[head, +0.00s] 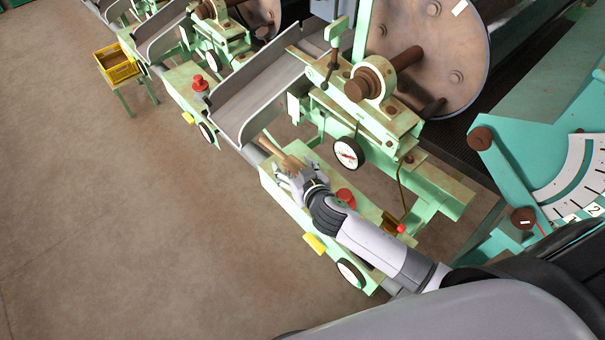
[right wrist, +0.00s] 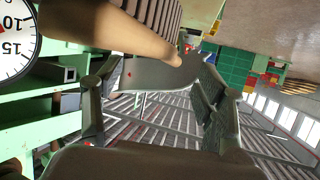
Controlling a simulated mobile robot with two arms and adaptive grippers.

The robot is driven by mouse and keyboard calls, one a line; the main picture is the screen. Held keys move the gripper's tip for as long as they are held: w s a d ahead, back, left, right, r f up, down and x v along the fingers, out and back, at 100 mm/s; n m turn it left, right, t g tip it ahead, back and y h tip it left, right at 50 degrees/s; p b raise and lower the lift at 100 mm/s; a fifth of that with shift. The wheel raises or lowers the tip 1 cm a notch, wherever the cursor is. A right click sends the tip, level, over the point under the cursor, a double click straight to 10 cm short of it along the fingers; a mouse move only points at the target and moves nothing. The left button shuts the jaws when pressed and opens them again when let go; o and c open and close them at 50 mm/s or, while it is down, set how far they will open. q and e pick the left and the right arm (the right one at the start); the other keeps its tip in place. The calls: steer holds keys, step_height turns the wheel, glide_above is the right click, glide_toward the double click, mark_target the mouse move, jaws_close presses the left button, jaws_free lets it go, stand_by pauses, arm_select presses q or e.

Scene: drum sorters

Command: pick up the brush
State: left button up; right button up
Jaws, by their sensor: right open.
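The brush (head: 285,158) shows in the head view as a tan wooden piece by the top end of the green machine bed, just beyond my right gripper (head: 289,177). In the right wrist view its smooth wooden handle (right wrist: 125,38) crosses the top left, and its rounded end lies in the picture between the fingers of the right gripper (right wrist: 160,105). The fingers are spread wide and do not close on it. I cannot tell whether either finger touches the brush. My left gripper is not in view.
A red knob (head: 346,196) sits on the green bed beside my right wrist. A grey chute (head: 258,98) rises just beyond the brush, and a round dial (head: 346,152) stands to its right. A yellow crate (head: 117,63) is far left. The floor at left is clear.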

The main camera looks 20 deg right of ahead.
mark_target(290, 160)
steer(key=x, duration=0.4)
steer(key=shift+d+f+p, duration=0.15)
steer(key=shift+d+p, duration=0.2)
steer(key=shift+w+a+f, duration=0.1)
steer(key=shift+w+f, duration=0.1)
steer(key=shift+w, duration=0.1)
steer(key=shift+c, duration=1)
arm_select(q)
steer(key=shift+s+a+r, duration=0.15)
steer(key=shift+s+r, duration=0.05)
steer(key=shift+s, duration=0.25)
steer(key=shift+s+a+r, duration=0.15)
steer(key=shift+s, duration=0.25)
arm_select(e)
steer(key=c, duration=1.3)
